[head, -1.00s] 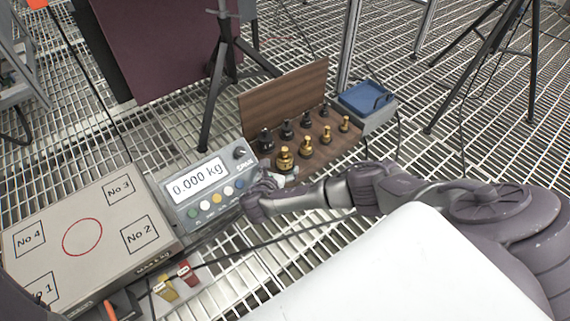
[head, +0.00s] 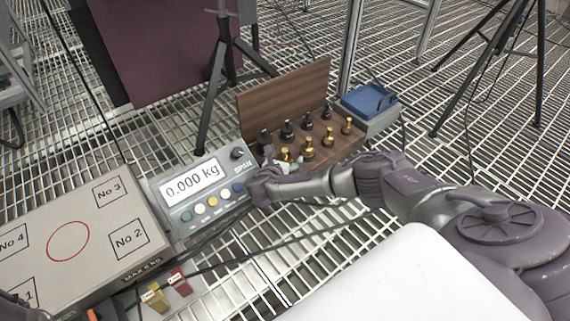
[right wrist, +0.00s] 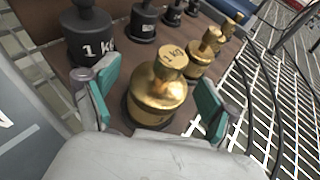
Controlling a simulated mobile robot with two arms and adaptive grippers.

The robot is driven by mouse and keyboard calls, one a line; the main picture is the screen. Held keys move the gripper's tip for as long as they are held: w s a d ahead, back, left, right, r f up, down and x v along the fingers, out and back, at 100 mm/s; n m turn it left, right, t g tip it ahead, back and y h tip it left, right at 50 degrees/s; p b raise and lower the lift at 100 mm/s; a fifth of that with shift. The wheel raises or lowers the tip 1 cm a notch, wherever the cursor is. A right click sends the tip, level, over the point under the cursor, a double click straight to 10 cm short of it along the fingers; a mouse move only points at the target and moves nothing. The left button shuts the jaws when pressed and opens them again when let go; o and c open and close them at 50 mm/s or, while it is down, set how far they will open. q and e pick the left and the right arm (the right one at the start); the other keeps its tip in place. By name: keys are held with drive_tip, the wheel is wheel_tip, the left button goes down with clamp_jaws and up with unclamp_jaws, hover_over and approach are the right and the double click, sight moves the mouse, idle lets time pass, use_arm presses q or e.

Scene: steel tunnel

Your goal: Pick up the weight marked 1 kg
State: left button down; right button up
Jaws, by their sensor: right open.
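A brass weight marked 1 kg (right wrist: 158,92) stands upright in a wooden case (head: 283,88); in the head view its top (head: 285,153) shows beside my right gripper (head: 282,166). In the right wrist view the open right gripper (right wrist: 157,98) has its teal pads on either side of this weight, with visible gaps. The weight's lower front is close to the gripper's palm. My left gripper is not in view.
More brass weights (head: 327,137) and black weights (head: 307,121) stand close by in the case. A scale display (head: 192,180) reading 0.000 kg is at its left, with a numbered platform (head: 88,225). A blue-topped box (head: 368,100) stands right of the case.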

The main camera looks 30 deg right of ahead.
clamp_jaws()
idle(0.4)
drive_tip(key=shift+r, duration=0.1)
